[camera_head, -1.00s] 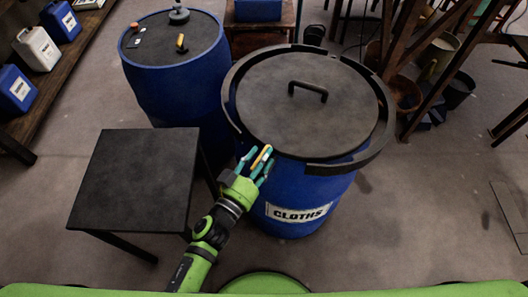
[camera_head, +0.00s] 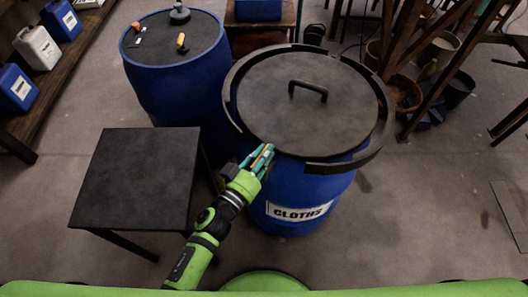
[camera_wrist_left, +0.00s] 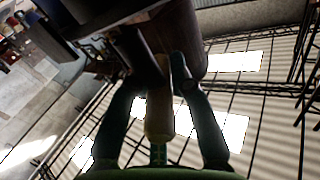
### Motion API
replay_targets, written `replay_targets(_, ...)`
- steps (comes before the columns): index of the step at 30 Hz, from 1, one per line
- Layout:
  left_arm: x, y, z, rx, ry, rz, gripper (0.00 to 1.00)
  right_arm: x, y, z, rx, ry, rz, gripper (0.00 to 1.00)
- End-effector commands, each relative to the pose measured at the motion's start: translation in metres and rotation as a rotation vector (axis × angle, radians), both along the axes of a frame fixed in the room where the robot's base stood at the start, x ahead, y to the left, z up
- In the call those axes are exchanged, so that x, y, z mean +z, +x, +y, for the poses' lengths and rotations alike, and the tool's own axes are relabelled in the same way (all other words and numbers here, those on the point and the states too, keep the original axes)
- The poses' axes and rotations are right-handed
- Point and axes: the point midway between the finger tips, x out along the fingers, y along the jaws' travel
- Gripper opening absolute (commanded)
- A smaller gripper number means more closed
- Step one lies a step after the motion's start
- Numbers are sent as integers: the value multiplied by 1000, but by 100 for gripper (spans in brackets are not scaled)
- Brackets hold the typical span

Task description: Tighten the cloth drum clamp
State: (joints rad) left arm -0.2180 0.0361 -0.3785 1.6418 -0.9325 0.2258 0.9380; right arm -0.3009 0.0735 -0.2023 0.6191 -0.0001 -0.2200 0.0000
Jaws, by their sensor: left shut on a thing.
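The blue cloth drum (camera_head: 305,188) stands at the centre, with a "CLOTHS" label (camera_head: 297,211) on its front. Its dark lid (camera_head: 310,110) has a bar handle on top. The dark clamp ring (camera_head: 383,112) runs around the lid, with a gap at the front left. My left gripper (camera_head: 260,158) is at that gap, shut on the yellow clamp lever (camera_head: 264,156), which the fingers mostly hide. In the left wrist view the lever (camera_wrist_left: 158,112) lies between the two fingers (camera_wrist_left: 160,85). My right gripper is not in view.
A small black table (camera_head: 135,180) stands left of the drum, close to my left arm. A second blue drum (camera_head: 170,85) stands behind it. Jugs (camera_head: 38,47) line a shelf at the far left. Buckets (camera_head: 405,95) and beams are at the back right. The right floor is mostly clear.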

Motion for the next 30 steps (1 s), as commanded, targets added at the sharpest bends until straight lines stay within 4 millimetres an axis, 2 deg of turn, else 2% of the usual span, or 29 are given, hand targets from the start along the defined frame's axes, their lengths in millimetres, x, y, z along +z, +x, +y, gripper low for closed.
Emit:
replay_targets(9,3,0,0,-204,10,-2,0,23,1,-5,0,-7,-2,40)
replay_targets(15,1,0,0,-390,10,-2,0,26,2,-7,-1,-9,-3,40)
replay_targets(23,-3,-2,-2,-637,10,-3,0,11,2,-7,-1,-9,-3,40)
replay_targets(30,-6,-4,-4,-864,8,-4,0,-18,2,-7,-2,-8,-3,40)
